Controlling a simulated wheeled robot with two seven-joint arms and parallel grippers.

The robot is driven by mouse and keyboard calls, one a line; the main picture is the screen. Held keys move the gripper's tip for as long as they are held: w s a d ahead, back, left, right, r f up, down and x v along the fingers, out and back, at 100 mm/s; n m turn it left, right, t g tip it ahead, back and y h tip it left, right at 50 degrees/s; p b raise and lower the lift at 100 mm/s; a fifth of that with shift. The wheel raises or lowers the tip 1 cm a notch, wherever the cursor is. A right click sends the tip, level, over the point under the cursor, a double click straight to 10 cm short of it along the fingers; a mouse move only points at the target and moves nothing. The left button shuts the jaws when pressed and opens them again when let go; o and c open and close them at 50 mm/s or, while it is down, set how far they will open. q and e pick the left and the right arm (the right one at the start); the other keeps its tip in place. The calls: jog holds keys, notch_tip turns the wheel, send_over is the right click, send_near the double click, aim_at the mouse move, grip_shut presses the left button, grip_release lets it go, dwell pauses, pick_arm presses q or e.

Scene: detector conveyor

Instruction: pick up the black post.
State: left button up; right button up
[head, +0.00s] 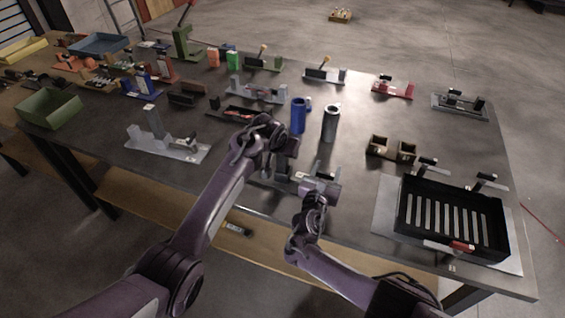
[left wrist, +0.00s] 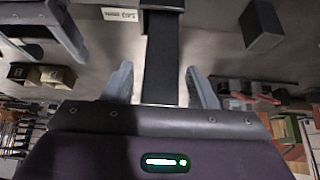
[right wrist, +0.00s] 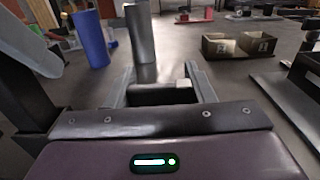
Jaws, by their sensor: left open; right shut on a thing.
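A black post (left wrist: 163,65) shows as a long dark bar between the two fingers of my left gripper (left wrist: 161,88) in the left wrist view. Those fingers are apart, with a gap on each side of the bar. In the head view my left gripper (head: 288,147) is low over the table's near middle. My right gripper (right wrist: 162,88) is shut on a dark block (right wrist: 150,94) with a pale corner. In the head view my right gripper (head: 320,188) is close in front of the left one. The arms partly hide the fixture (head: 268,182) there.
A blue cylinder (head: 298,115) and a grey cylinder (head: 330,124) stand just behind the grippers. Brown open blocks (head: 378,144) and a black slotted tray (head: 405,210) are to the right. A grey fixture (head: 185,150) is to the left. Bare table lies between them.

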pick_arm(q)
jog(key=shift+w+f, duration=0.1)
jog(key=shift+f, duration=0.15)
grip_shut()
notch_tip(320, 180, up, 10)
jog(key=shift+r, duration=0.1)
dwell(0.6)
pick_arm(e)
jog(key=o, duration=1.6)
